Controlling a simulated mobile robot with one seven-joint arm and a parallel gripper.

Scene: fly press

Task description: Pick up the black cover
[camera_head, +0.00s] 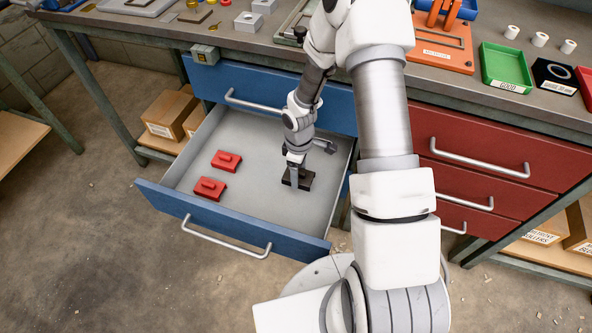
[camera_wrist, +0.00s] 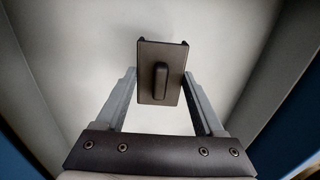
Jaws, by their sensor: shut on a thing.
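The black cover (camera_head: 304,182) is a dark rectangular plate with a raised grip, in the right part of the open blue drawer (camera_head: 235,206). In the wrist view the cover (camera_wrist: 147,85) lies between the two grey fingers, with its raised grip facing the camera. My gripper (camera_head: 296,178) reaches down into the drawer and is shut on the cover. The wrist view shows my gripper (camera_wrist: 158,76) with one finger at each side of the plate. The fingers hide part of the cover in the head view. I cannot tell whether it touches the drawer floor.
Two red covers (camera_head: 226,160) (camera_head: 210,188) lie in the left part of the drawer. The closed blue drawer (camera_head: 270,95) and workbench edge stand above and behind. Red drawers (camera_head: 470,150) are at the right. The drawer floor between the red covers and my gripper is clear.

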